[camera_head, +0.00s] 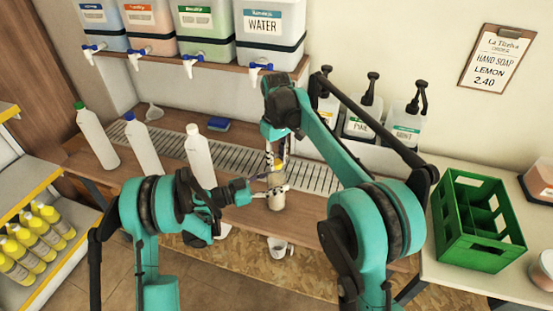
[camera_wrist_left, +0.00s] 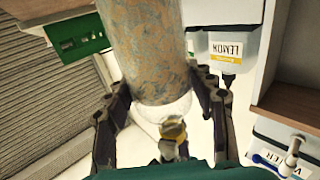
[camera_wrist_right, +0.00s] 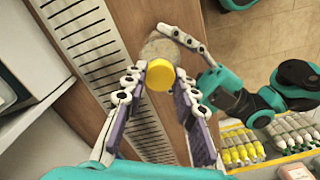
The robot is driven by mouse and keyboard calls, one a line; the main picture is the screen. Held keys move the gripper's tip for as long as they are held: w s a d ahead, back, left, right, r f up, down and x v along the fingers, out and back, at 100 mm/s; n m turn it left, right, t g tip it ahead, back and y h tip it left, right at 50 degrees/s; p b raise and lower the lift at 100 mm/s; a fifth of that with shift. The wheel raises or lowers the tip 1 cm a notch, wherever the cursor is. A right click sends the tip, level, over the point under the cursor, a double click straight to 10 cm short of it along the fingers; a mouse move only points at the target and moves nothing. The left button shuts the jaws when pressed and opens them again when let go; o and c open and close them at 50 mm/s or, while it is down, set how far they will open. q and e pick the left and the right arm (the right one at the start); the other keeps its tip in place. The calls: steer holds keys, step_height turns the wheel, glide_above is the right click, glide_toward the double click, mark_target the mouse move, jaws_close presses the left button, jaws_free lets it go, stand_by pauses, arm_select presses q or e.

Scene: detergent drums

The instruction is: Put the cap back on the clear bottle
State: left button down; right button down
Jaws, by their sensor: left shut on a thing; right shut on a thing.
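The clear bottle (camera_head: 277,199) is upright at the front of the wooden counter; I cannot tell whether its base touches the wood. My left gripper (camera_head: 268,190) is shut around its body from the left. In the left wrist view the bottle (camera_wrist_left: 145,45) shows large between the fingers, its transparent shoulder (camera_wrist_left: 165,108) towards the cap. My right gripper (camera_head: 277,158) is above the bottle, shut on the yellow cap (camera_wrist_right: 160,75). The cap also shows in the left wrist view (camera_wrist_left: 173,130), in line with the bottle's mouth. I cannot tell whether cap and mouth touch.
White bottles with green (camera_head: 97,137), blue (camera_head: 143,147) and white caps (camera_head: 200,155) stand left on the counter beside a metal grate (camera_head: 240,158). Tap drums (camera_head: 270,25) sit on the shelf above. A green crate (camera_head: 478,220) and pump bottles (camera_head: 362,122) are on the right.

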steer(key=c, duration=1.2)
jaws_free()
steer(key=shift+r, duration=0.1)
steer(key=shift+r, duration=2.15)
steer(key=shift+c, duration=0.3)
steer(key=shift+r+m, duration=1.4)
steer(key=shift+r, duration=0.4)
steer(key=shift+f, duration=0.1)
